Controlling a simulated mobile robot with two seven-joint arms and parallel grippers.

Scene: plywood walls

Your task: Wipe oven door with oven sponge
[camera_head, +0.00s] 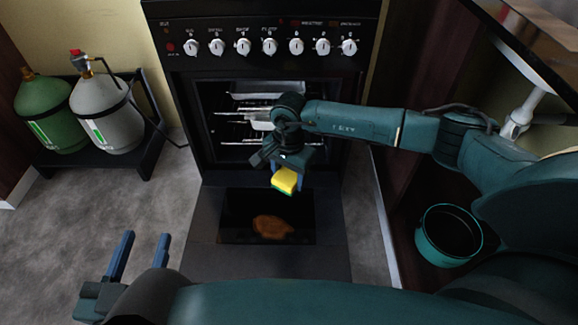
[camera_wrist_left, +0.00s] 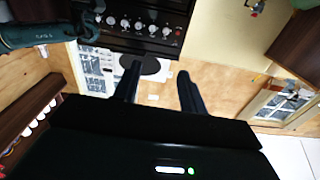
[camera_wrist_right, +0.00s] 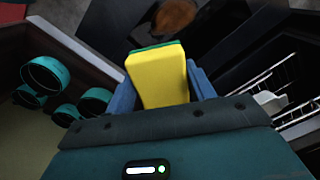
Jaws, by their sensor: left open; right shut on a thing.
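The oven door (camera_head: 200,260) is folded down flat below the open oven, and a brown stain (camera_head: 272,227) lies on its dark glass. The yellow sponge (camera_head: 285,180) with a green side is held by my right gripper (camera_head: 291,172) above the door, apart from the stain. In the right wrist view the sponge (camera_wrist_right: 158,76) sits between the blue fingers, and the stain (camera_wrist_right: 174,15) shows beyond it. My left gripper (camera_head: 140,255) is open and empty over the floor left of the door. Its spread fingers also show in the left wrist view (camera_wrist_left: 160,90).
A green gas cylinder (camera_head: 48,115) and a grey one (camera_head: 103,112) stand on a black stand at the left. A teal pot (camera_head: 448,235) is at the right.

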